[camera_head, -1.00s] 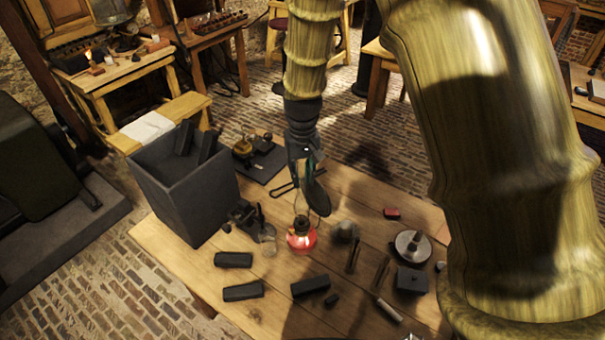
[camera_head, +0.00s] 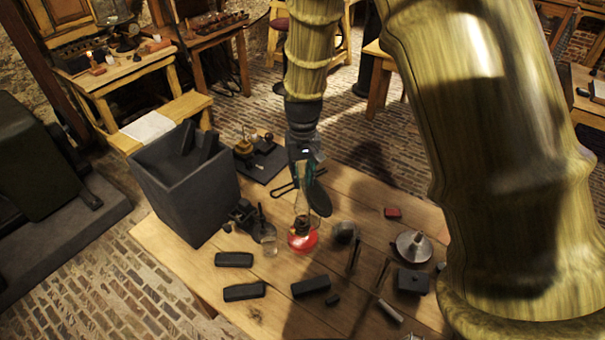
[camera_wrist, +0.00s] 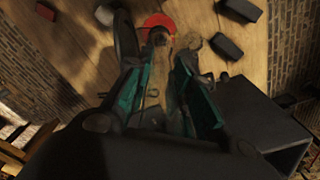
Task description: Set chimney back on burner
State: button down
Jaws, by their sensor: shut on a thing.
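My gripper (camera_head: 308,190) points down over the wooden table, its fingers closed on the glass chimney (camera_head: 302,207). The chimney is clear and looks roughly upright, directly above the red lamp with its burner (camera_head: 302,240). Its lower end meets the burner's top in the head view; I cannot tell whether it is seated or just above. In the wrist view, the glass (camera_wrist: 172,85) shows faintly between the teal-lined fingers (camera_wrist: 165,95). The red lamp body (camera_wrist: 158,22) shows past the fingertips, partly hidden.
A large dark open box (camera_head: 190,195) stands left of the lamp. A small glass jar (camera_head: 268,238) stands close to the lamp's left, and a grey lump (camera_head: 345,232) to its right. Black blocks (camera_head: 243,291) lie in front, and a metal funnel (camera_head: 413,246) is farther right.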

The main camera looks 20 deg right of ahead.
aim_at(302, 183)
jog(key=shift+f+b, duration=0.45)
jog(key=shift+f, duration=1.15)
dwell(1.5)
jog(key=c, duration=1.2)
grip_release()
jog(key=shift+o, duration=0.2)
jog(key=shift+r, duration=0.15)
notch_tip(302, 183, up, 12)
jog(key=shift+f, duration=0.1)
